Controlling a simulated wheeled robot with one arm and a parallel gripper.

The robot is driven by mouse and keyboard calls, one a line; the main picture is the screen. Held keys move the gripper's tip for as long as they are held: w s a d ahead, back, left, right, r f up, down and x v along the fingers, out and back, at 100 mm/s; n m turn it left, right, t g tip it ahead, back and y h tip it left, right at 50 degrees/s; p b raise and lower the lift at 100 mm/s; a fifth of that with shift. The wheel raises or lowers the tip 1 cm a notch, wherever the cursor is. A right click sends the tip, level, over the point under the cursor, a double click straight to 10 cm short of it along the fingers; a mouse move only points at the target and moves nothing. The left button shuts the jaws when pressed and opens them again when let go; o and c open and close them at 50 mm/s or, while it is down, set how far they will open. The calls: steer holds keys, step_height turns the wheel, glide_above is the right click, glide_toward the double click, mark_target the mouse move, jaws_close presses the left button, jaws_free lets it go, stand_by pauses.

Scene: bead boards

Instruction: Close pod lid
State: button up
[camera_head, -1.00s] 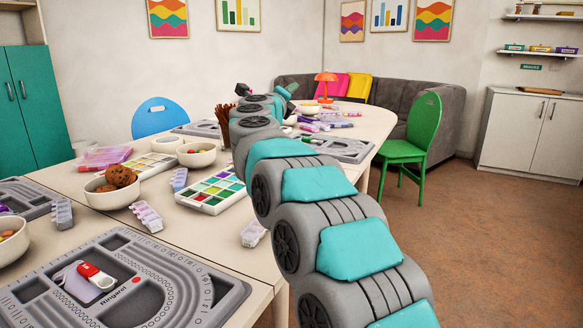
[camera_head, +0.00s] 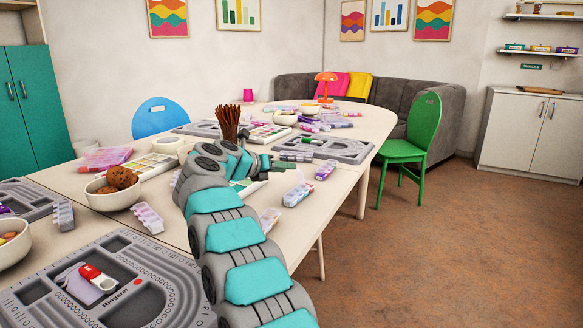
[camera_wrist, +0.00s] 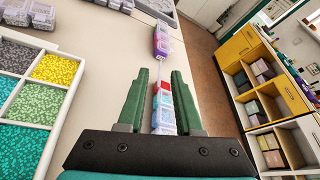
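My gripper (camera_head: 294,161) reaches over the right part of the table, with its dark green fingers pointing right. In the wrist view my gripper (camera_wrist: 160,92) is open, its two fingers apart. A bead pod (camera_wrist: 163,112) with red, white and lilac compartments shows in the gap between the fingers, lower than them as far as I can tell; its near end is hidden by the gripper body. A pale strip sticks out at its far end; I cannot tell whether this is a raised lid. A second purple pod (camera_wrist: 162,40) lies farther ahead. In the head view pods lie near the table edge (camera_head: 298,194).
A compartment tray of coloured beads (camera_wrist: 38,90) is left of the gripper. Grey bead boards (camera_head: 330,147) lie on the table, and a cup of brown sticks (camera_head: 228,122) stands behind my arm. The table's edge and open floor are at right.

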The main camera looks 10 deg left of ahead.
mark_target(301, 176)
steer(key=shift+x, duration=1.9)
jaws_close()
